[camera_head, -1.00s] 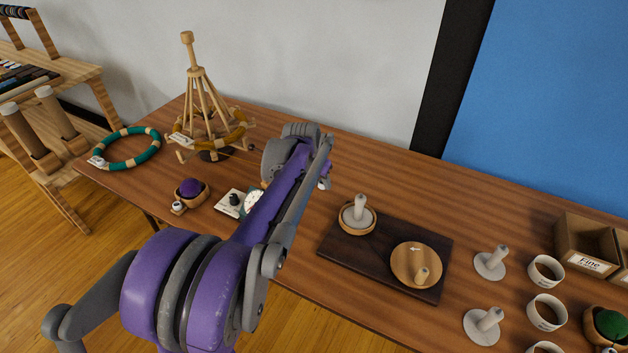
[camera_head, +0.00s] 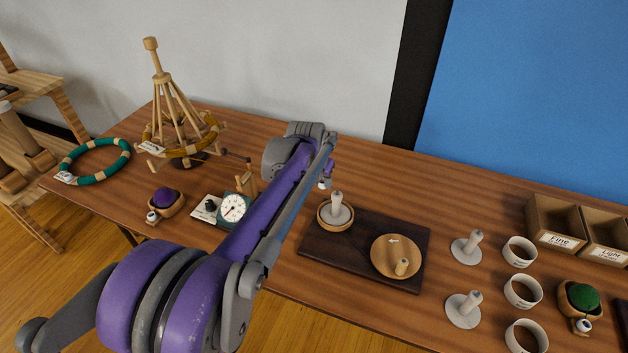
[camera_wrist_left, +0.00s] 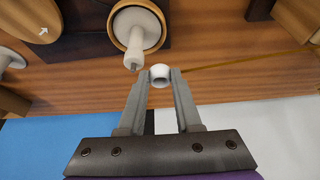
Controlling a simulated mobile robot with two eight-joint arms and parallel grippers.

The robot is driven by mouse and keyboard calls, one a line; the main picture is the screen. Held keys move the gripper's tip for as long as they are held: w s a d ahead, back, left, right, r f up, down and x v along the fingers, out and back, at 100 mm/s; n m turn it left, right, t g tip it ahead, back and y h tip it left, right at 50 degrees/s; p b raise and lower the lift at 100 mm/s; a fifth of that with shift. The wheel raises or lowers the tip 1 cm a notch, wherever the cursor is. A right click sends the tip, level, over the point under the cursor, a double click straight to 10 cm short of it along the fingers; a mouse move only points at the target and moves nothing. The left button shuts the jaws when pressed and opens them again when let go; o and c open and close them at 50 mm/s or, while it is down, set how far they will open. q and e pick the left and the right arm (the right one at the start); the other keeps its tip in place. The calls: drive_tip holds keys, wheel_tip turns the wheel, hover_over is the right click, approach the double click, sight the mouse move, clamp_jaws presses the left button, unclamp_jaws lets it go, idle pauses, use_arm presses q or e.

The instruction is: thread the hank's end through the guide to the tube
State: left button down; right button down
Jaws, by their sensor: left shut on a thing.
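The mustard hank (camera_head: 190,150) sits around the wooden swift (camera_head: 172,100) at the back left. A wooden post that looks like the guide (camera_head: 250,182) stands behind the dial, partly hidden by my arm. The pale tube (camera_head: 338,203) stands upright in a round wooden bowl on a dark board. In the left wrist view the tube (camera_wrist_left: 136,42) is just beyond my fingertips. My left gripper (camera_head: 326,174) is shut on a small white end piece (camera_wrist_left: 160,75). A mustard strand (camera_wrist_left: 245,64) runs from near it to the right. Whether it passes through the guide is hidden.
The dark board (camera_head: 315,246) also bears a wooden crank disc (camera_head: 390,245). A dial (camera_head: 233,208) and a purple-filled bowl (camera_head: 168,200) stand left of my arm. White pegs, cups and open boxes (camera_head: 555,222) fill the right side. The table behind the board is clear.

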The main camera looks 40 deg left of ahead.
sight(337, 191)
use_arm(q)
drive_tip(key=shift+w+d+r, duration=0.1)
drive_tip(key=shift+w+d, duration=0.2)
drive_tip(key=shift+d, duration=0.35)
drive_tip(key=shift+w+d+r, duration=0.15)
drive_tip(key=shift+w+d, duration=0.2)
drive_tip(key=shift+d, duration=0.25)
drive_tip(key=shift+w+d+r, duration=0.1)
drive_tip(key=shift+w+d, duration=0.2)
drive_tip(key=shift+d, duration=0.35)
drive_tip(key=shift+f+b, duration=0.55)
drive_tip(key=shift+f, duration=0.75)
drive_tip(key=c, duration=0.5)
unclamp_jaws()
drive_tip(key=p+v, duration=0.1)
drive_tip(key=v, duration=1)
drive_tip(key=shift+s+f, duration=0.1)
